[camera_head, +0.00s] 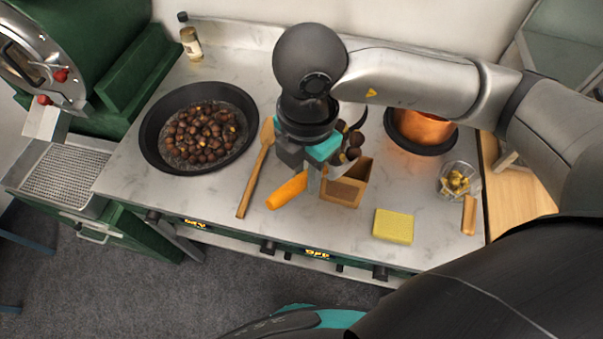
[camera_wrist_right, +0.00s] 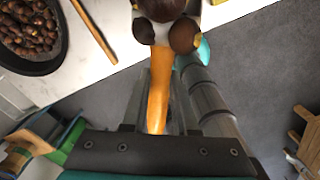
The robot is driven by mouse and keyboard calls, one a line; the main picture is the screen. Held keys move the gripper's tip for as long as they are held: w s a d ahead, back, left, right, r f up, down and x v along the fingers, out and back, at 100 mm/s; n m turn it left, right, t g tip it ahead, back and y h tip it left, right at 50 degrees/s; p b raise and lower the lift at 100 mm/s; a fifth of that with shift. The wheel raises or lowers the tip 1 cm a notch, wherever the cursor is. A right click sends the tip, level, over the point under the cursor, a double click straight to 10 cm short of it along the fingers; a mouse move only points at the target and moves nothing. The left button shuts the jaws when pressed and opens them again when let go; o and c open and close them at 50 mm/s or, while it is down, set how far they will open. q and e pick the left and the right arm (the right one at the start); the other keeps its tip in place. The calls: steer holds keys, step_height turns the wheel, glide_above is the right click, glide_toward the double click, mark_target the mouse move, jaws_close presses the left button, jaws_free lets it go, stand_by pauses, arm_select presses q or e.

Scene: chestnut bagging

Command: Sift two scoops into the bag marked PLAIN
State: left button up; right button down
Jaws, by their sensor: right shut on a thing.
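My right gripper (camera_head: 312,178) is shut on the orange handle (camera_head: 287,191) of a scoop, which also shows in the right wrist view (camera_wrist_right: 158,88). Several chestnuts (camera_head: 354,145) sit in the scoop's head, mostly hidden by the gripper in the head view and cut off at the top of the wrist view (camera_wrist_right: 185,35). A brown open-topped bag (camera_head: 342,192) stands on the counter just beside the gripper; no marking on it is readable. The scoop's head shows at the bag's far side; its height over the bag is unclear. A black pan (camera_head: 148,128) holds many chestnuts. My left gripper is not in view.
A wooden spoon (camera_head: 257,172) lies between pan and bag. A yellow sponge (camera_head: 393,226) lies near the counter's front edge. A copper pot (camera_head: 422,128), a glass bowl with yellow pieces (camera_head: 458,180) and a wooden-handled item (camera_head: 469,215) are at right. A bottle (camera_head: 190,42) stands at the back left.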

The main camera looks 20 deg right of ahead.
steer(key=shift+w+d+f+y, duration=0.1)
steer(key=shift+w+d+y, duration=0.05)
steer(key=shift+d+y, duration=0.3)
steer(key=r, duration=0.1)
steer(key=r+g+y, duration=0.1)
steer(key=d+r+y+p, duration=0.1)
steer(key=shift+w+g, duration=0.3)
steer(key=shift+w, duration=0.1)
steer(key=w+d+r+g+y, duration=0.3)
steer(key=d+r+y, duration=0.1)
steer(key=d+y, duration=0.1)
steer(key=shift+d+y, duration=0.35)
steer(key=shift+y, duration=0.4)
steer(key=shift+r, duration=0.15)
